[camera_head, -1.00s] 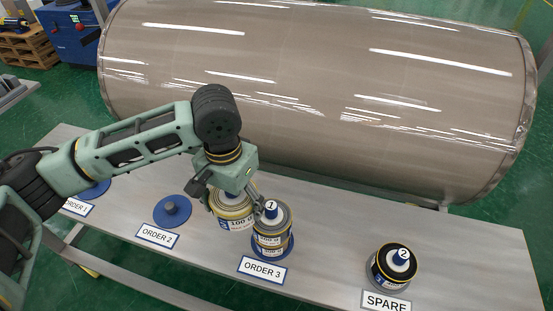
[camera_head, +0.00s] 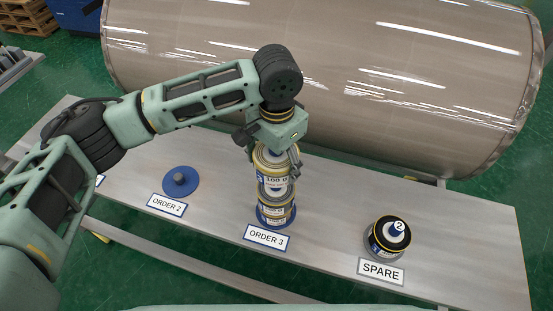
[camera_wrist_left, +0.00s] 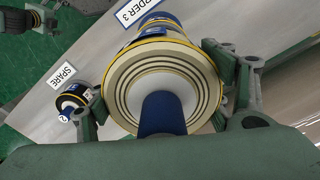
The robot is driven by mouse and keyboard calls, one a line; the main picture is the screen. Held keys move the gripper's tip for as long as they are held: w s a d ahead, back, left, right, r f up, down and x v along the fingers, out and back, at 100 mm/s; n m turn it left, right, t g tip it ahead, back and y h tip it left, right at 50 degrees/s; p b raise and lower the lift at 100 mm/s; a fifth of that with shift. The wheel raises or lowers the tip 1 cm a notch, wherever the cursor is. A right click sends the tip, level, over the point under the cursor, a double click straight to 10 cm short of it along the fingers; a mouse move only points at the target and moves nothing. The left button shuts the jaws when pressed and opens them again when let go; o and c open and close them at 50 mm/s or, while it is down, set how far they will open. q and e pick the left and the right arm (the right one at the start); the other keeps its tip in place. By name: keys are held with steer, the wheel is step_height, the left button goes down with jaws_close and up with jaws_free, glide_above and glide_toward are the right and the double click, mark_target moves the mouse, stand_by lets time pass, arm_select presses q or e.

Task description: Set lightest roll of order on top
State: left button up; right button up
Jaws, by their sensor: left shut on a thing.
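My left gripper (camera_head: 268,158) is shut on a wide roll (camera_head: 272,183) with a yellow rim and a weight label that I cannot fully read. The held roll is upright over the ORDER 3 stack (camera_head: 276,215), which stands on a blue round base (camera_head: 262,222). I cannot tell whether the held roll touches the stack. In the left wrist view the held roll (camera_wrist_left: 123,95) sits between both fingers, its ringed top facing the camera, and it hides most of the stack. My right gripper is not in view.
A black-sided roll marked 2 (camera_head: 380,247) stands by the SPARE sign (camera_head: 381,271) at the right. A large wrapped roll (camera_head: 330,80) lies behind the table (camera_head: 460,230).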

arm_select(q)
steer(key=shift+f+b, duration=1.45)
steer(key=shift+f, duration=0.05)
steer(key=shift+f+b, duration=0.3)
steer(key=shift+f, duration=2)
steer(key=o, duration=1.3)
